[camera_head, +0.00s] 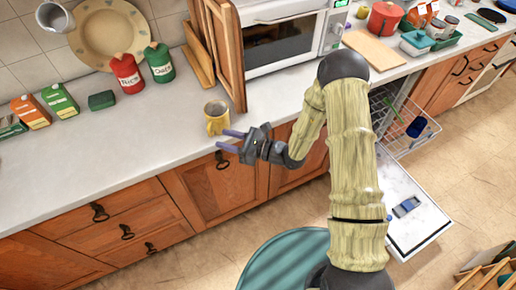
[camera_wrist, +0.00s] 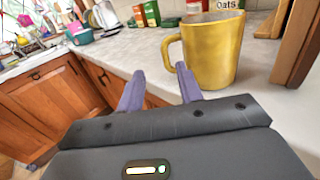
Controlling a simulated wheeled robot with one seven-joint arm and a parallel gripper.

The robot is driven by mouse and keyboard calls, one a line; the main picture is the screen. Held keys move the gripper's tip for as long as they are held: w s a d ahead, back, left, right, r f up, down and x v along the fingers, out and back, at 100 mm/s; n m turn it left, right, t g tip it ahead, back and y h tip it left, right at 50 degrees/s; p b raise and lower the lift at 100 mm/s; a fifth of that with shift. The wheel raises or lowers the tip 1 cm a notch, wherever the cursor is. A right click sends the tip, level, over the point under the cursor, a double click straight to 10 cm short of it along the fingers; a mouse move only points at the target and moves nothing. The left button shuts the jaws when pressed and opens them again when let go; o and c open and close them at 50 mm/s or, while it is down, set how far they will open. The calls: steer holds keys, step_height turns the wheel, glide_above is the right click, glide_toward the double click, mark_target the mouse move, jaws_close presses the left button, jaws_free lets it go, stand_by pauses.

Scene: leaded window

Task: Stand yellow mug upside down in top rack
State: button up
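The yellow mug (camera_head: 217,117) stands upright on the counter near its front edge, beside the wooden boards. In the wrist view the yellow mug (camera_wrist: 212,52) is close, with its handle pointing left. My gripper (camera_head: 232,140) is open and empty, just in front of and below the mug at the counter edge. In the wrist view the two purple fingers of my gripper (camera_wrist: 160,88) are apart, and the mug is beyond and to the right. The open dishwasher has a pulled-out wire rack (camera_head: 405,125) to the right, partly hidden by my arm.
Wooden boards (camera_head: 228,50) stand right of the mug, near the microwave (camera_head: 285,42). Red and green canisters (camera_head: 127,73) stand behind to the left. The dishwasher door (camera_head: 415,220) lies open low, with a blue item (camera_head: 406,206) on it.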

steer(key=b+v, duration=0.2)
steer(key=v, duration=0.8)
steer(key=shift+s+d, duration=0.2)
steer(key=shift+d, duration=0.05)
steer(key=s+d+r+n+g+h, duration=0.2)
steer(key=s+d+n+g+h, duration=0.15)
steer(key=s+n, duration=0.25)
steer(key=s+d+r+n+g+h, duration=0.1)
steer(key=s+d+n+g+h, duration=0.1)
steer(key=s+n+g+h, duration=0.4)
steer(key=w+d+r+n+t+h, duration=0.1)
steer(key=d+r+n+t+h, duration=0.2)
steer(key=d, duration=0.3)
steer(key=w+d+r+n+t+h, duration=0.1)
steer(key=d+r+n+t+h, duration=0.3)
steer(key=d+n+t+h, duration=0.1)
steer(key=shift+w+d+n+p, duration=0.2)
steer(key=shift+d+n+p, duration=0.15)
steer(key=shift+d, duration=0.55)
